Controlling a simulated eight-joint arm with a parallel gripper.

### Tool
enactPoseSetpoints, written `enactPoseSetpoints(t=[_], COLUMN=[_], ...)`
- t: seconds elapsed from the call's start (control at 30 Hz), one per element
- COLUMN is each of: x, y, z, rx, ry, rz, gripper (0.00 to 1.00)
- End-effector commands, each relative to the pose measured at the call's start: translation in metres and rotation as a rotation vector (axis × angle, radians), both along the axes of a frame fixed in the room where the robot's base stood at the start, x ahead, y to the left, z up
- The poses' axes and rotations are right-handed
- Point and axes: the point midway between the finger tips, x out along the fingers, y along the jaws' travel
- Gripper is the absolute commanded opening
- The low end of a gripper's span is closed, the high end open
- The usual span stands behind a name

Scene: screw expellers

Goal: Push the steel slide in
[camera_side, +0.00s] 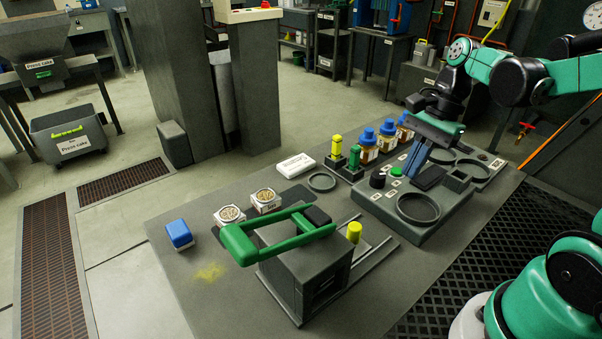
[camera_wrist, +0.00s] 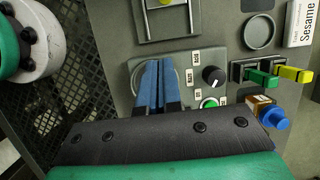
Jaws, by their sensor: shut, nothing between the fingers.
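The slide sits on two steel rails (camera_side: 372,262) beside a dark grey press box (camera_side: 303,270), with a yellow knob (camera_side: 354,232) standing up on it. Much of the slide is hidden behind the box and its green lever handle (camera_side: 270,240). In the wrist view only part of the rail frame and the yellow knob (camera_wrist: 165,2) show at the top edge. My gripper (camera_side: 411,173) has blue fingers pointing down above the control panel, apart from the slide and to its back right. In the wrist view my gripper (camera_wrist: 158,64) is shut and empty.
The grey panel (camera_side: 440,222) carries round recesses, a black knob (camera_wrist: 213,76) and a green button (camera_wrist: 209,103). Green and yellow levers (camera_wrist: 295,74), blue-capped jars (camera_side: 368,143) and a white Sesame box (camera_side: 296,165) stand behind. Two seed trays (camera_side: 229,215) and a blue block (camera_side: 179,234) lie left.

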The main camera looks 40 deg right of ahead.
Motion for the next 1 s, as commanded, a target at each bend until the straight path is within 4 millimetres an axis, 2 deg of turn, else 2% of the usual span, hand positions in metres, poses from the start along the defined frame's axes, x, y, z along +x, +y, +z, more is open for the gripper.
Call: enactPoseSetpoints(t=[0.03,0.1,0.27,0.9,0.97,1.0], x=[-0.003,-0.006,-0.006,0.003,0.003,0.005], y=[-0.007,-0.011,-0.012,0.021,0.024,0.031], z=[0.004,0.007,0.004,-0.079,-0.085,-0.085], rx=[0.025,0.049,0.069,0.066,0.066,0.066], ry=[0.02,0.042,0.059,0.059,0.059,0.059], rz=[-0.111,-0.218,-0.291,-0.283,-0.283,-0.278], gripper=[0.0,0.0,0.0,0.0,0.0,0.0])
